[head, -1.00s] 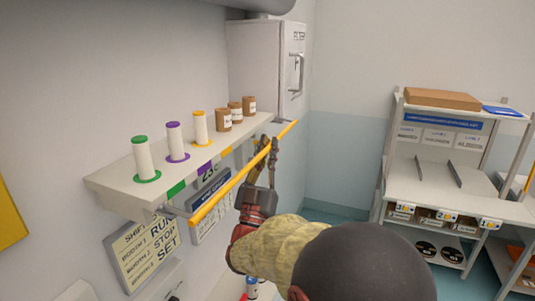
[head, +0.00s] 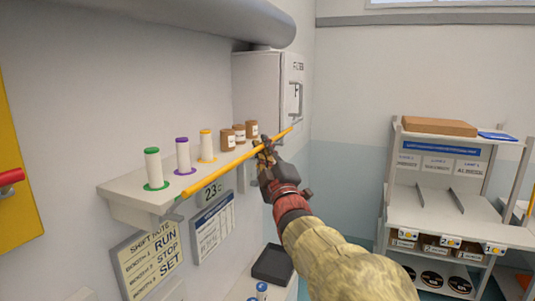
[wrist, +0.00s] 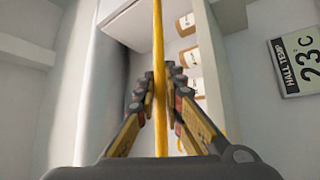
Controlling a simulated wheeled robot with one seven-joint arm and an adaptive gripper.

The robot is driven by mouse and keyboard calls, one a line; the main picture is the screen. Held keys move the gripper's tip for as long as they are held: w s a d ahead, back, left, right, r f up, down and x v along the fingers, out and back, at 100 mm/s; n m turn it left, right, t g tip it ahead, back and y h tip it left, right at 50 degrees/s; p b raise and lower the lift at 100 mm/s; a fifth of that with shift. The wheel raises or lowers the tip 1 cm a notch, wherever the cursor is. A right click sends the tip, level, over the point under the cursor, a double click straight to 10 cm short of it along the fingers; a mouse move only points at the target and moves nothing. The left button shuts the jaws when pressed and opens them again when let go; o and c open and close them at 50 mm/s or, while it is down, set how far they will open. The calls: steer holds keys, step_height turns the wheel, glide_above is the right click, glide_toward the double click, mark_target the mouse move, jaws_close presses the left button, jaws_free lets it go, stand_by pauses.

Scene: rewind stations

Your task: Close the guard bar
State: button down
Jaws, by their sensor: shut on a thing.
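The guard bar (head: 222,171) is a long yellow rod along the front of the wall shelf (head: 132,190). It slants from lower left to upper right in the head view. My gripper (head: 264,145) is shut on the bar toward its right part. In the wrist view the bar (wrist: 159,70) runs straight between the two fingers. The bar sits about level with the shelf top and hides part of the shelf's front edge.
Green, purple and yellow spools (head: 183,156) and several brown jars (head: 239,133) stand on the shelf. A grey cabinet (head: 263,90) is at its right end. A rack (head: 455,180) stands at the right. A dark tray (head: 272,264) lies below.

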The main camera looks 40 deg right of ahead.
steer(key=w+r+n+g+y+p, duration=0.1)
steer(key=n+p, duration=0.1)
steer(key=p, duration=0.2)
steer(key=w+a+n+g+y+p, duration=0.1)
steer(key=w+n+g+p, duration=0.1)
steer(key=n+p, duration=0.1)
steer(key=w+a+r+n+g+y+p, duration=0.1)
steer(key=n+y+p, duration=0.1)
steer(key=p, duration=0.4)
steer(key=shift+w+r+n+g, duration=0.2)
steer(key=shift+r+n+g, duration=0.1)
steer(key=shift+g, duration=0.1)
steer(key=shift+f, duration=0.1)
steer(key=c, duration=2.1)
jaws_free()
steer(key=shift+w+f, duration=0.1)
steer(key=shift+o, duration=1)
